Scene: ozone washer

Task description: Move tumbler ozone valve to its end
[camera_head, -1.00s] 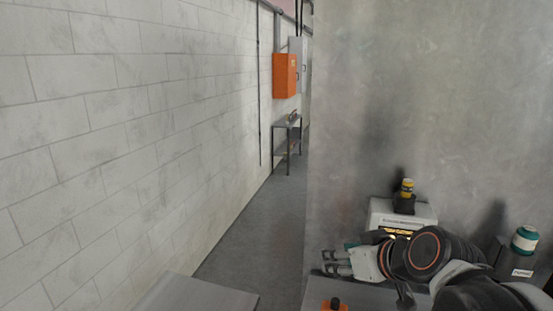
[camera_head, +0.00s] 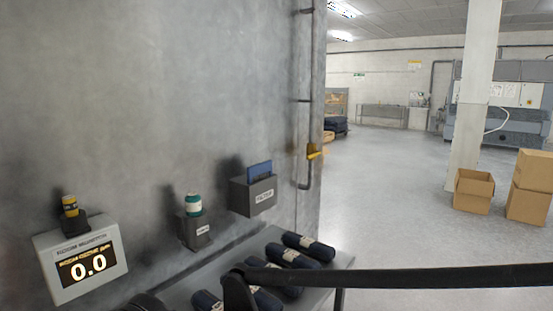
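A small yellow part (camera_head: 313,151), which looks like a valve handle, sits on a thin dark vertical pipe (camera_head: 303,100) at the right edge of the grey wall panel. It is too small to tell how its handle is turned. No label on it can be read. A grey box (camera_head: 85,262) with a lit display reading 0.0 stands at the lower left, with a yellow and black item (camera_head: 70,206) on top. My gripper is not in this view.
Holders with a green-capped container (camera_head: 193,204) and a blue item (camera_head: 258,170) are beside the display box. Several dark rolled bundles (camera_head: 308,247) lie on a grey table (camera_head: 338,262). A black bar (camera_head: 420,279) crosses the lower right. Cardboard boxes (camera_head: 473,190) stand beyond open floor.

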